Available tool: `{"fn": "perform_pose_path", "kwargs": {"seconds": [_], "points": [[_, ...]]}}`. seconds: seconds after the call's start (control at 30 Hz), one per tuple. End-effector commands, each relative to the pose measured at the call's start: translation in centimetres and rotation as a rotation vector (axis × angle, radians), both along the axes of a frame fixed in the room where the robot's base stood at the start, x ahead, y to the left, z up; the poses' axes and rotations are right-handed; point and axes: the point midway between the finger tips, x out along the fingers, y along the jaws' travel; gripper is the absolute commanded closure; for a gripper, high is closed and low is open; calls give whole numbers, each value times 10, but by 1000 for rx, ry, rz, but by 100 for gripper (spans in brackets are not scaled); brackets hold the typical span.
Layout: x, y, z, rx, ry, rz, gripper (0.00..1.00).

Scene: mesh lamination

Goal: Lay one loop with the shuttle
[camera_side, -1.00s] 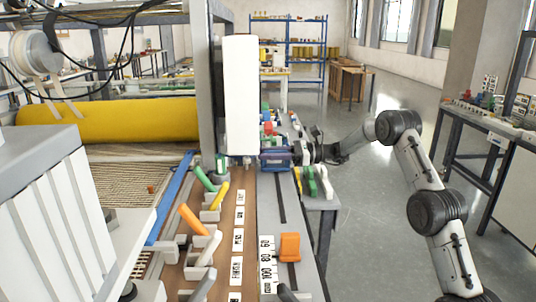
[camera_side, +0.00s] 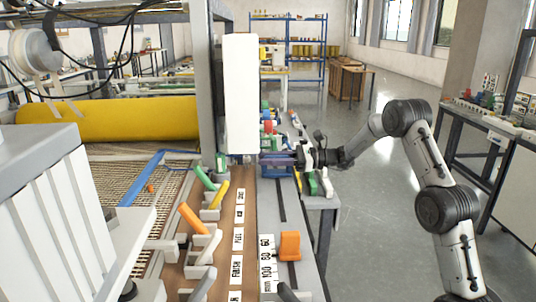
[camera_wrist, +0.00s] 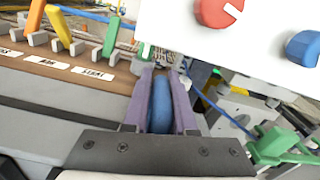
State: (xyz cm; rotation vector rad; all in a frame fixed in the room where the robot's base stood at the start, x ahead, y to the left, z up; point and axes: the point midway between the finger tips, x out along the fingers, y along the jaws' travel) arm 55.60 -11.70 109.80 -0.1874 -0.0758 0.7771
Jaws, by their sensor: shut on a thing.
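My gripper (camera_wrist: 161,100) is shut on a rounded blue handle (camera_wrist: 161,110), held between its two purple fingers in the wrist view. In the side view, my gripper (camera_side: 296,156) reaches in from the right at a blue block (camera_side: 277,171) on the grey rail beside the white upright box; the fingers and handle are small there. A long blue bar (camera_side: 143,178) lies across the tan mesh bed (camera_side: 110,182) at left. The frames do not show clearly which blue part is the shuttle.
A white panel (camera_wrist: 262,35) with red and blue knobs hangs close above my gripper. Green, yellow and orange levers (camera_side: 193,219) line the labelled brown strip. An orange slider (camera_side: 290,246) sits near a scale. Green and white parts (camera_side: 320,184) stand just right of the rail.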

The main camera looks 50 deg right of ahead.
Motion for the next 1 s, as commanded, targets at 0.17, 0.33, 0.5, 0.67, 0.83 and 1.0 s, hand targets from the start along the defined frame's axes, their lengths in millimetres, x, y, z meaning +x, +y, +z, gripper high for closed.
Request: {"fn": "perform_pose_path", "kwargs": {"seconds": [0.17,0.33,0.5,0.67,0.83,1.0], "points": [[-37,36,2,1,1,0,100],[-72,71,1,1,1,1,100],[-105,104,1,1,-1,1,100],[-126,125,0,1,0,1,100],[-139,138,0,1,0,1,100],[-144,143,0,1,-1,0,100]]}}
